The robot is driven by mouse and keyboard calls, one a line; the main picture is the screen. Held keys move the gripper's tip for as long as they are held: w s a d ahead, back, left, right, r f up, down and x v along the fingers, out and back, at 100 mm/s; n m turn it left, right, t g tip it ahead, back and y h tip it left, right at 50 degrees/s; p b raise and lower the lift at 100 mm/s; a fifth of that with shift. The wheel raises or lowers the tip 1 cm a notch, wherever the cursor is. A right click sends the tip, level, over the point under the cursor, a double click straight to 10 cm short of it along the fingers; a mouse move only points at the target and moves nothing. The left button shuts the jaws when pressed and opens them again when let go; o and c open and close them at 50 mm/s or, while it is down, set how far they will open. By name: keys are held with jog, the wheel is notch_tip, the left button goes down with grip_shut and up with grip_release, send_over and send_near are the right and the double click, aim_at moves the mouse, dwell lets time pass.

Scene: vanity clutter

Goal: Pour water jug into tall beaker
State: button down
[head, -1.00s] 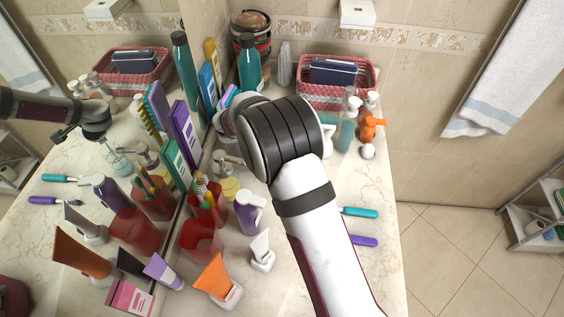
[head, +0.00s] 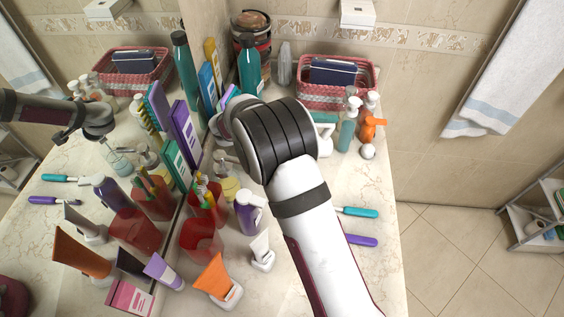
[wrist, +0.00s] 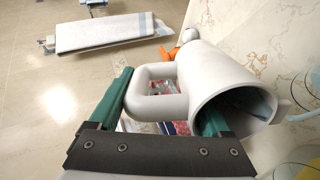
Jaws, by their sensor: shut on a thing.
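The white jug (wrist: 212,75) fills the middle right of the wrist view, tilted, with its open mouth toward the camera and its loop handle on the left. My gripper (wrist: 165,95) is shut on it: one teal finger lies outside the handle and the other reaches into the mouth. Any water inside cannot be made out. A clear glass with a bluish rim, likely the tall beaker (head: 118,162), shows in the mirror below my reflected arm. Its direct view is blocked by my arm.
Pump bottles (head: 347,125) and an orange bottle (head: 372,127) stand right of my wrist. A pink basket (head: 312,96) is behind. Red cups (head: 200,240), a purple bottle (head: 248,212) and tubes crowd the left. Toothbrushes (head: 358,212) lie at the right edge.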

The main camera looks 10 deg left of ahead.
jog(key=shift+s+a+r+t+h, duration=0.15)
jog(key=shift+a+r+t+h, duration=0.15)
jog(key=shift+r+h, duration=0.1)
dwell(1.4)
jog(key=shift+w+d+f+g+y, duration=0.2)
jog(key=shift+d+f+g+y, duration=0.15)
jog(key=shift+y, duration=0.25)
jog(key=shift+w+d+f+g+y, duration=0.2)
jog(key=shift+d+g+y, duration=0.2)
jog(key=shift+y, duration=0.2)
jog(key=shift+f, duration=0.15)
jog(key=shift+d+y, duration=0.1)
jog(key=shift+y, duration=0.2)
jog(key=w+d+f+g+y, duration=0.1)
jog(key=f+y, duration=0.1)
jog(key=f, duration=0.1)
jog(key=d+f+g+y, duration=0.2)
jog(key=f+y, duration=0.1)
jog(key=w+d+f+g+y, duration=0.1)
jog(key=f+y, duration=0.1)
jog(key=f, duration=0.2)
jog(key=shift+w+d+g+y, duration=0.25)
jog(key=shift+w+g+y, duration=0.05)
jog(key=shift+g+y, duration=0.1)
jog(key=shift+w+d+f+g+y, duration=0.1)
jog(key=shift+d+f+g+y, duration=0.15)
jog(key=shift+f+g+y, duration=0.35)
jog(key=shift+t, duration=0.25)
